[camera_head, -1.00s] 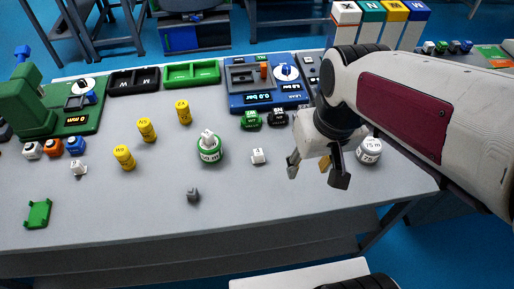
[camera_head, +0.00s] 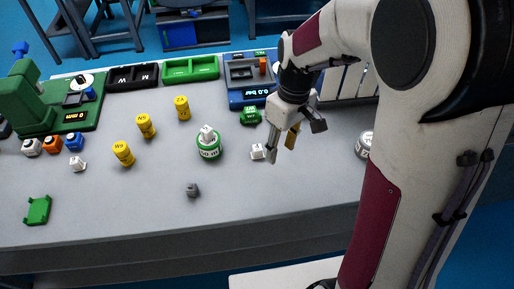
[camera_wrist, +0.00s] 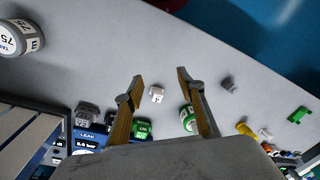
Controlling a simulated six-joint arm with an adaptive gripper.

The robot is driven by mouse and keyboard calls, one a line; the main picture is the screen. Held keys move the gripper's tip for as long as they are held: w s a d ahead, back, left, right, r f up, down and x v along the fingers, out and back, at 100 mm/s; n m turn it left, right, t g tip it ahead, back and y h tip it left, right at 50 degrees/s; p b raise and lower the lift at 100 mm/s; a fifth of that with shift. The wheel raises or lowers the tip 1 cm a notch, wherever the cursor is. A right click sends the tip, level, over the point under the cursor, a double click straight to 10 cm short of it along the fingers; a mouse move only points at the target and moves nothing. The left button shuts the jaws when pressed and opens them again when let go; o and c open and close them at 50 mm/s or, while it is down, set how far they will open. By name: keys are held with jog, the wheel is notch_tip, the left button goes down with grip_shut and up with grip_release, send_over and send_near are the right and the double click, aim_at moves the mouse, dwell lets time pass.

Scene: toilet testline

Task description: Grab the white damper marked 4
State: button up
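A small white damper (camera_head: 257,152) stands on the grey table right of the green-and-white roll. In the wrist view the same damper (camera_wrist: 157,93) shows between my fingers with a dark mark too small to read surely. Another white damper (camera_head: 78,164) stands at the left, and a white piece (camera_head: 207,133) sits on the green-and-white roll (camera_head: 209,149). My gripper (camera_head: 282,148) is open and empty, with its left fingertip just right of the first damper in the head view. It also shows open in the wrist view (camera_wrist: 160,77). Whether it touches the damper cannot be told.
A green block (camera_head: 250,116) and blue leak device (camera_head: 250,97) lie behind my gripper. A grey-white roll (camera_head: 364,145) stands to the right, partly behind my arm. Several yellow cylinders (camera_head: 123,153) and a small grey piece (camera_head: 193,190) are left. The front table area is mostly clear.

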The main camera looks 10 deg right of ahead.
jog(key=w+a+f+n, duration=0.1)
jog(key=w+f+n, duration=0.4)
jog(key=n+y, duration=0.1)
jog(key=n, duration=0.6)
send_over(258, 147)
jog(key=d, duration=0.2)
jog(key=shift+a+f, duration=0.1)
jog(key=shift+a+f, duration=0.2)
jog(key=shift+f, duration=1)
jog(key=shift+s+a+f, duration=0.1)
jog(key=shift+a+f, duration=0.15)
jog(key=shift+f, duration=0.35)
jog(key=shift+w+a+f, duration=0.1)
jog(key=shift+a+f, duration=0.1)
jog(key=shift+f, duration=0.4)
jog(key=shift+s+a+f, duration=0.1)
jog(key=shift+a+f, duration=0.15)
jog(key=shift+f, duration=0.35)
jog(key=shift+a+f, duration=0.1)
jog(key=shift+f, duration=0.6)
